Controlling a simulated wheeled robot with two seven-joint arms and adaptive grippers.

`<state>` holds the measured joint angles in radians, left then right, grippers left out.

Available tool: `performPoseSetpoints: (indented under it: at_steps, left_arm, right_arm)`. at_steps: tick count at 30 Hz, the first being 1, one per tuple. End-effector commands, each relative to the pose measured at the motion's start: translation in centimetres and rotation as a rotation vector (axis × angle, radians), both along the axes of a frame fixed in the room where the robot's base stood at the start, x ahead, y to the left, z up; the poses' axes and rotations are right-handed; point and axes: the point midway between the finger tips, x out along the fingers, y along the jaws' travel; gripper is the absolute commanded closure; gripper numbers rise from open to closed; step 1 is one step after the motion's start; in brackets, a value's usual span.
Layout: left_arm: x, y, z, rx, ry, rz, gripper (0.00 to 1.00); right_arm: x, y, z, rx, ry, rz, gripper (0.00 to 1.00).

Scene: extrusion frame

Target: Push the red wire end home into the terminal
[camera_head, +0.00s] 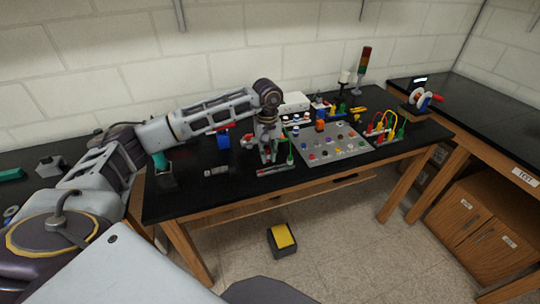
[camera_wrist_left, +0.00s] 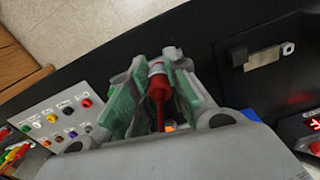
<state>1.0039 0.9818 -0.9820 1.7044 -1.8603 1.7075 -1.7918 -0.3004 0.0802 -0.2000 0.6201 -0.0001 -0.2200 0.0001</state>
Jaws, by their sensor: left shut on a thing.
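My left gripper (camera_head: 270,153) is over the front middle of the black table in the head view. In the left wrist view, the green pads of the left gripper (camera_wrist_left: 152,95) are shut on a red wire end (camera_wrist_left: 159,84). The red wire end has a paler ferrule-like tip pointing away from the wrist. I cannot make out the terminal, and I cannot tell whether the wire tip touches anything. My right gripper does not show.
A grey panel (camera_head: 342,151) with several coloured buttons lies right of the left gripper; it also shows in the left wrist view (camera_wrist_left: 42,112). A rack of coloured wires (camera_head: 384,127) stands farther right. A blue and red object (camera_head: 223,139) stands left of the gripper.

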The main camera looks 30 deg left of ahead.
Motion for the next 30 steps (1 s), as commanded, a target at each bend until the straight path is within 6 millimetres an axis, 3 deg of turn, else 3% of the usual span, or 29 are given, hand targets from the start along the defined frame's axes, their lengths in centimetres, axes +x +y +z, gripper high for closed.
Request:
performPoseSetpoints:
  at_steps: [30]
  left_arm:
    - [-0.61,1.07,0.23,-0.001,-0.001,0.835,1.0]
  right_arm:
    - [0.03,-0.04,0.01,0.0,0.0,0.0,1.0]
